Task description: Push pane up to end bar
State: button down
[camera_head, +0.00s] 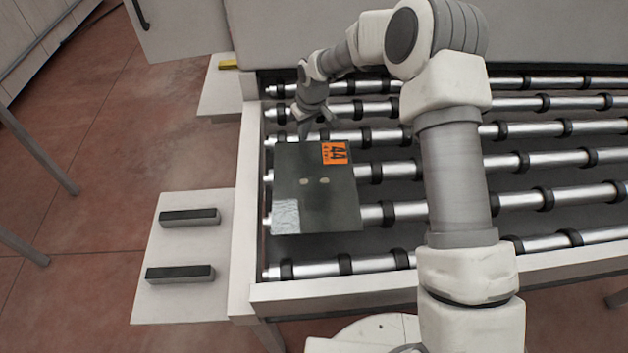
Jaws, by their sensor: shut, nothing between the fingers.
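The pane (308,212) is a dark, nearly square sheet lying flat on the rollers at the left end of the conveyor. It has an orange label marked 44 at its far right corner, a pale patch at its near left corner and two small light spots in the middle. The white bar across the conveyor's left end (246,200) looks like the end bar; a narrow gap with roller ends shows between it and the pane. My gripper (318,136) is shut and empty, pointing down at the pane's far edge. I cannot tell whether it touches the pane.
The rollers (520,197) with black rings run to the right, clear of other panes. A white side plate (185,250) holds two black blocks (180,273). A small yellow piece (228,64) lies on another white plate. A grey machine wall stands behind.

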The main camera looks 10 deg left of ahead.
aim_at(304, 149)
jog(key=shift+s+d+f+b, duration=0.1)
jog(key=shift+s+d+b, duration=0.15)
jog(key=shift+s, duration=1.05)
jog(key=shift+s+d+b, duration=0.25)
jog(key=shift+s+d, duration=0.05)
jog(key=shift+s, duration=0.95)
jog(key=shift+s+d+f+b, duration=0.1)
jog(key=shift+s+d+b, duration=0.15)
jog(key=shift+s, duration=1.05)
jog(key=shift+w+a+r, duration=0.1)
jog(key=shift+w+a, duration=0.1)
jog(key=shift+w, duration=0.75)
jog(key=shift+w+a+r, duration=0.1)
jog(key=shift+w+a, duration=0.1)
jog(key=shift+w, duration=0.7)
notch_tip(304, 149, up, 8)
jog(key=p, duration=0.4)
